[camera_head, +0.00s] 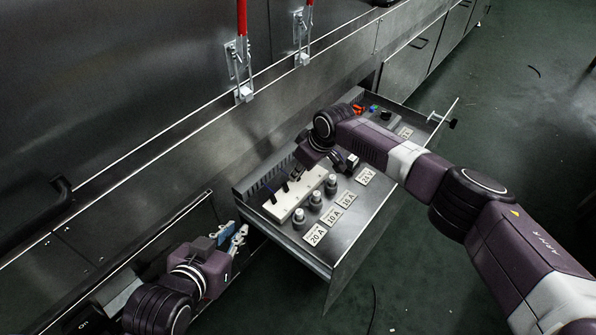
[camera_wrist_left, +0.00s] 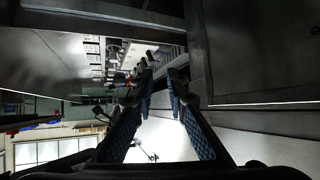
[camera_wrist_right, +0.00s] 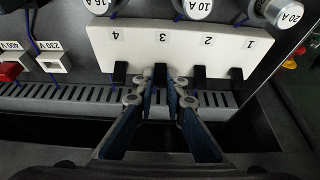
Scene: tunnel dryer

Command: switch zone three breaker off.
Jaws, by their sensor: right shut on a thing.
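The white breaker block (camera_head: 283,209) lies in the open drawer. In the right wrist view the block (camera_wrist_right: 210,50) carries numbers 4, 3, 2, 1 from left to right, each with a black lever. The zone three breaker lever (camera_wrist_right: 160,72) is under number 3. My right gripper (camera_wrist_right: 166,84) is shut on that lever, its fingertips at the block's edge and partly covering it. In the head view my right gripper and wrist hide part of the block. My left gripper (camera_head: 238,236) is open and empty beside the drawer's left side; its fingers also show apart in the left wrist view (camera_wrist_left: 161,76).
The drawer (camera_head: 345,245) also holds several round fuses with labels such as 20 A (camera_head: 314,235). Levers 4 (camera_wrist_right: 120,73) and 2 (camera_wrist_right: 199,74) stand close on either side of the gripped one. Red-handled latches (camera_head: 242,50) are on the machine wall.

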